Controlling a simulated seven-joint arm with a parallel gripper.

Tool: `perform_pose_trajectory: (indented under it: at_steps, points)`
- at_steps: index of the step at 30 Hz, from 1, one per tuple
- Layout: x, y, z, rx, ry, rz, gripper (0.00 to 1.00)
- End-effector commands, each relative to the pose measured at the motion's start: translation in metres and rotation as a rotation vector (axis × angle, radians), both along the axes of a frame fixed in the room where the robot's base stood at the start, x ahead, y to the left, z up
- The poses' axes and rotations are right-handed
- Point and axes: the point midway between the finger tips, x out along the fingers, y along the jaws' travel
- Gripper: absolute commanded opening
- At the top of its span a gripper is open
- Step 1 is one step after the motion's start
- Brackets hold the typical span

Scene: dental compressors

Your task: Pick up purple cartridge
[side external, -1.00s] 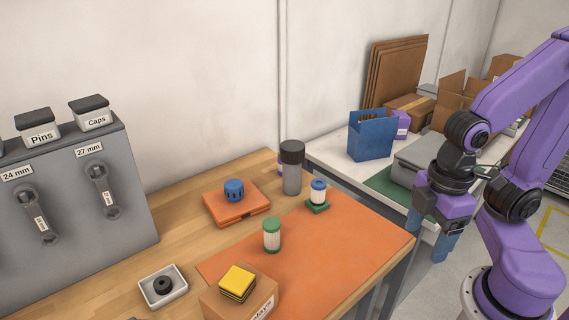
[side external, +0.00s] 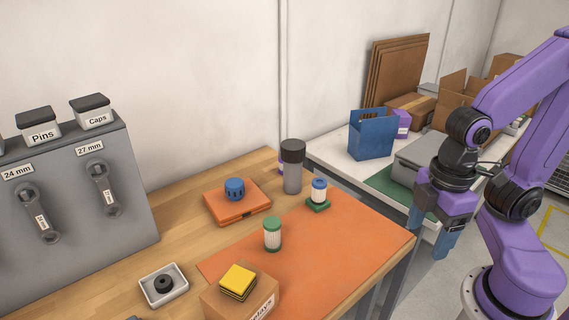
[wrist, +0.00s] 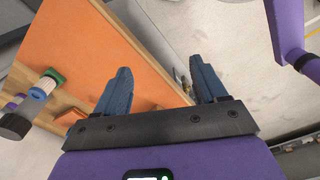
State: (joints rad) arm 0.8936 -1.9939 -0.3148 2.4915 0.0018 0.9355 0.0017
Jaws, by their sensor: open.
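A small purple thing (side external: 281,163) shows beside the grey bottle at the back of the wooden bench. The bottle hides most of it, so I cannot tell whether it is a cartridge. A purple patch (wrist: 12,104) also shows by the bottle in the wrist view. My gripper (side external: 432,230) is open and empty, pointing down beyond the right end of the bench, well away from the purple thing. In the wrist view my gripper's blue fingers (wrist: 160,70) stand apart with nothing between them.
The dark-capped grey bottle (side external: 292,172) stands beside a white, blue-capped cylinder (side external: 319,191) on a green base. A green-capped cartridge (side external: 272,235) stands on the orange mat (side external: 330,260). Another purple box (side external: 402,125) is on the white table.

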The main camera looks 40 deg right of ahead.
Motion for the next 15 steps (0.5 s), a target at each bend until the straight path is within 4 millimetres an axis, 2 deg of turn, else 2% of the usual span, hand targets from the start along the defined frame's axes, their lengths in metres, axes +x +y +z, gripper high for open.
perform_pose_trajectory:
  at_steps: [8,15]
  points:
    - [0.001,0.001,0.051,0.008,-0.002,-0.004,0.71]
    - [0.016,0.02,0.044,0.054,0.145,-0.321,0.71]
